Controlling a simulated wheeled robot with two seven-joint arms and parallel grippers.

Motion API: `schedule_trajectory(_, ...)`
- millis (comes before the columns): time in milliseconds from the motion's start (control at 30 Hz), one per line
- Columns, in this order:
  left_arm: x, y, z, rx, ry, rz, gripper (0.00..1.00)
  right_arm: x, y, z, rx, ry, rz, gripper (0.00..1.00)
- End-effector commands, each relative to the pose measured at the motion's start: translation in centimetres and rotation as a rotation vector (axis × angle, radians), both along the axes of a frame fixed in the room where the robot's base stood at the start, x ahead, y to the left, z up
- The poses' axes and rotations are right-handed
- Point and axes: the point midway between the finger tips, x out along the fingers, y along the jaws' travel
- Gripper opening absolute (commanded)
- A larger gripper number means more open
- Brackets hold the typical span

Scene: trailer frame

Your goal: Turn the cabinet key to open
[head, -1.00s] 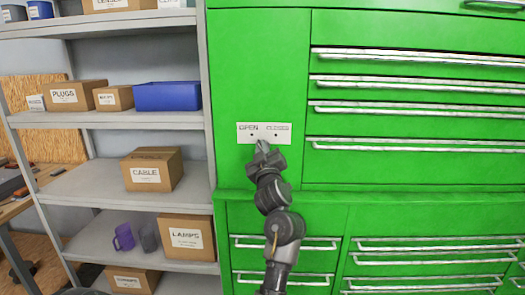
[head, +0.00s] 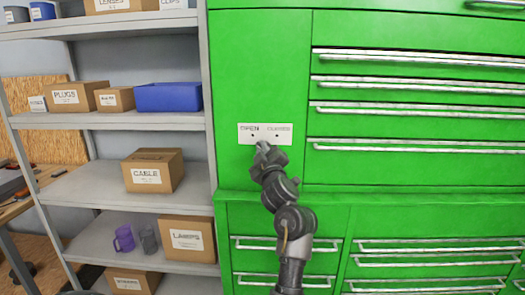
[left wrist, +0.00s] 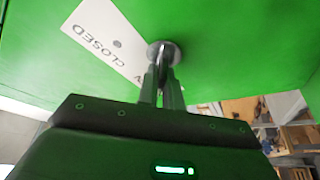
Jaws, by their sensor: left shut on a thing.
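The green cabinet (head: 262,60) has a white label plate (head: 264,141) with OPEN on its left and CLOSED on its right. My left gripper (head: 262,147) is at the plate's lower edge, tilted up and to the left, and covers the key in the head view. In the left wrist view, my left gripper (left wrist: 163,82) is shut on the key (left wrist: 166,62) in the round metal lock (left wrist: 157,49). The label plate also shows there (left wrist: 101,36), with CLOSED readable. The key's exact angle is hard to tell. My right gripper is not in view.
Cabinet drawers with long metal handles (head: 415,113) lie right of the plate. A ledge (head: 400,191) crosses the cabinet below it. A grey shelf unit (head: 90,120) with boxes, a blue bin (head: 168,97) and cups stands close on the left.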

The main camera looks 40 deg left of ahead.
Motion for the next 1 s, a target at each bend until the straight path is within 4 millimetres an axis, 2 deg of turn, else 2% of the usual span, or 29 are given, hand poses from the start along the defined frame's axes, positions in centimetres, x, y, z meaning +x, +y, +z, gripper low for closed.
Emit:
schedule_trajectory(33, 0.0, 0.0, -0.1, -0.002, 0.001, -0.001, 0.0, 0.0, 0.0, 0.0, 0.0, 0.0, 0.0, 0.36)
schedule_trajectory(100, 0.0, 0.0, -0.1, -0.002, 0.001, -0.001, 0.14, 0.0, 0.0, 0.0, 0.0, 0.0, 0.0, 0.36)
schedule_trajectory(233, 0.0, 0.0, 0.0, -0.001, 0.001, 0.0, 0.29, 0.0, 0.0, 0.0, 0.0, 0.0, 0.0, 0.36)
schedule_trajectory(567, -0.2, -0.4, -0.3, -0.001, 0.0, -0.001, 0.29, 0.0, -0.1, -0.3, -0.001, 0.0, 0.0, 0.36)
schedule_trajectory(1000, -3.5, -5.5, -2.1, -0.002, -0.001, -0.002, 0.29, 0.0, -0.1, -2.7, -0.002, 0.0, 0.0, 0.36)
